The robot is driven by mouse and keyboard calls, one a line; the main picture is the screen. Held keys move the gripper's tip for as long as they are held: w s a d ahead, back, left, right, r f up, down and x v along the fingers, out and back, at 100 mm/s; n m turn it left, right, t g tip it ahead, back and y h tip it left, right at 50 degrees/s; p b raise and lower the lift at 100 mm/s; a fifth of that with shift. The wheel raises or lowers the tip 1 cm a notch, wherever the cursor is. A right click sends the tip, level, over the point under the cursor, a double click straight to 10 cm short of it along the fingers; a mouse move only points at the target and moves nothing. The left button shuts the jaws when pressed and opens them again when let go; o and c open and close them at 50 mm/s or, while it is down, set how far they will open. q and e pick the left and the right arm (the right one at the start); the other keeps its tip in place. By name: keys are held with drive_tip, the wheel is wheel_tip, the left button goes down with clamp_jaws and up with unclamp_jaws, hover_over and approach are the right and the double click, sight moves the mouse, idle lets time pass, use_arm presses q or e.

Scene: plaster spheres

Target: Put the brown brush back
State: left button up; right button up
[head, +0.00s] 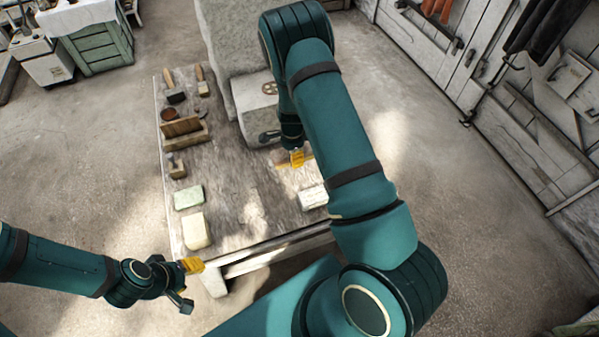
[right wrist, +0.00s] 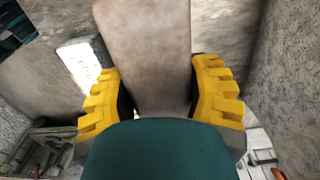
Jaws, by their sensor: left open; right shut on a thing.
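My right gripper (head: 296,158) is low over the right part of the wooden table. In the right wrist view its yellow fingers (right wrist: 160,100) are closed on both sides of a flat, pale brown piece (right wrist: 145,50), which looks like the brown brush. Its tan edge shows beside the fingers in the head view (head: 308,161). Its bristles cannot be made out, and I cannot tell whether it touches the table. My left gripper (head: 190,272) is open and empty off the table's near left corner.
The wooden table (head: 240,190) holds two small brushes (head: 175,94) (head: 202,85), a wooden holder (head: 185,132), a green block (head: 188,196), a cream block (head: 197,230) and a white block (head: 313,197). Large stone blocks (head: 232,60) stand at its back. The table's middle is bare.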

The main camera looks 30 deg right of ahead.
sight(294, 174)
wheel_tip(294, 174, down, 9)
drive_tip(key=shift+r+b, duration=0.15)
drive_tip(key=shift+b, duration=0.75)
drive_tip(key=shift+r, duration=0.1)
drive_tip(key=shift+f, duration=0.25)
drive_tip(key=o, duration=1)
drive_tip(key=shift+o, duration=0.2)
drive_tip(key=shift+r, duration=0.1)
